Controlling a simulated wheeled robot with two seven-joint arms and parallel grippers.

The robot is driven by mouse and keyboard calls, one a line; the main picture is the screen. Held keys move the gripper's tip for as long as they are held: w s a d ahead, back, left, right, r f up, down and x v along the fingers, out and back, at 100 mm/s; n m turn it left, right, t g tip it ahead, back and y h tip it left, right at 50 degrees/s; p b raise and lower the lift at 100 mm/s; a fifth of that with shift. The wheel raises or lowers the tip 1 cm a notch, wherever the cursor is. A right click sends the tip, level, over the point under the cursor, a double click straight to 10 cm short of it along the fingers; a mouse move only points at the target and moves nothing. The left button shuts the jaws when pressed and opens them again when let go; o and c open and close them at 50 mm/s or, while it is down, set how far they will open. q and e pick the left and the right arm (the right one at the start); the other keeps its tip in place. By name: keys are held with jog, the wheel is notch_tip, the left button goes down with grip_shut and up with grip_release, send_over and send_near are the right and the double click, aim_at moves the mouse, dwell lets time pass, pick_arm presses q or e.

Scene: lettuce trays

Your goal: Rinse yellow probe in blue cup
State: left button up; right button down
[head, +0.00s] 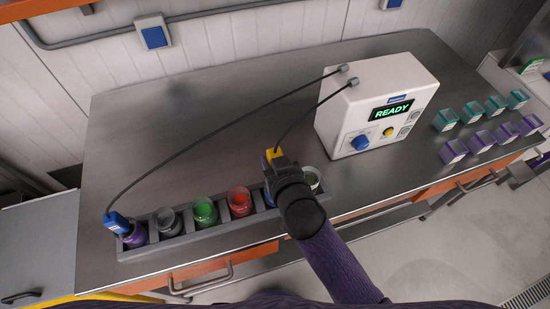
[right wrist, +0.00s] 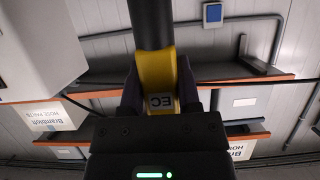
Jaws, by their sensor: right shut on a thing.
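The yellow probe (head: 268,154) is upright in my right gripper (head: 277,164), above the right part of the cup rack. In the right wrist view the yellow probe (right wrist: 157,80), marked EC, sits between the two dark fingers of the right gripper (right wrist: 160,92), which are shut on it. The blue cup (head: 267,197) shows only as a sliver beside the gripper, right of the red cup. The probe's lower end is hidden, so I cannot tell whether it is inside the cup. My left gripper is not in view.
The grey rack (head: 185,241) also holds purple, grey, green and red (head: 239,201) cups and a clear cup (head: 313,178) at the right. A blue probe (head: 117,222) stands in the purple cup. The white meter (head: 345,125) reads READY. Small teal and purple containers (head: 482,141) stand right.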

jog(key=shift+f+b, duration=0.5)
jog(key=shift+f, duration=0.25)
jog(key=shift+f+b, duration=0.95)
jog(key=shift+f, duration=0.25)
jog(key=shift+f+b, duration=1.05)
jog(key=shift+f, duration=0.25)
jog(key=shift+r, duration=0.1)
